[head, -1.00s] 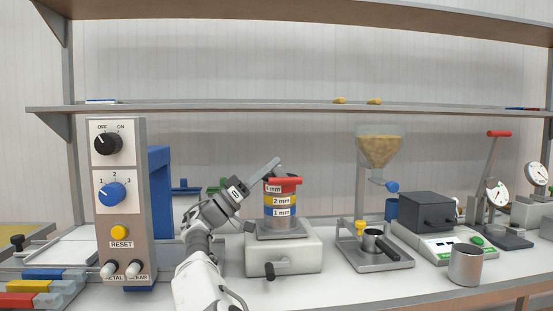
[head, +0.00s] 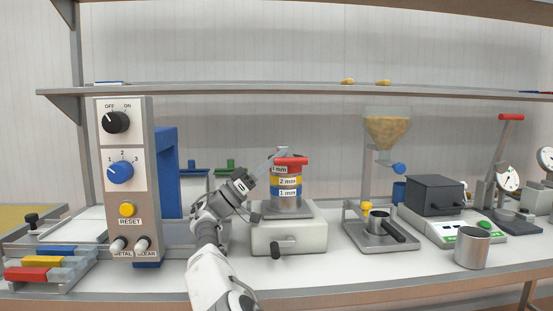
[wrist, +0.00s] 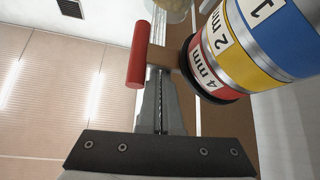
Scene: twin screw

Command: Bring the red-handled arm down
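A red handle (head: 291,161) lies level across the top of the sieve stack (head: 286,182), which has red 4 mm, yellow 2 mm and blue 1 mm rings. In the wrist view the red handle (wrist: 138,55) sits left of my fingertips on a short brownish bar, with the sieve stack (wrist: 248,45) to the right. My gripper (head: 281,154) reaches in from the left at the stack's top. In the wrist view my gripper (wrist: 160,75) looks shut, its fingers together. Contact with the bar cannot be told. Another red-handled lever (head: 511,117) stands raised at the far right.
A control panel (head: 125,185) stands left of my arm. The sieve stack rests on a white shaker base (head: 289,236). Right are a hopper (head: 386,130), a portafilter stand (head: 380,238), a black box (head: 434,195) and a metal cup (head: 472,247). A shelf (head: 300,88) runs above.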

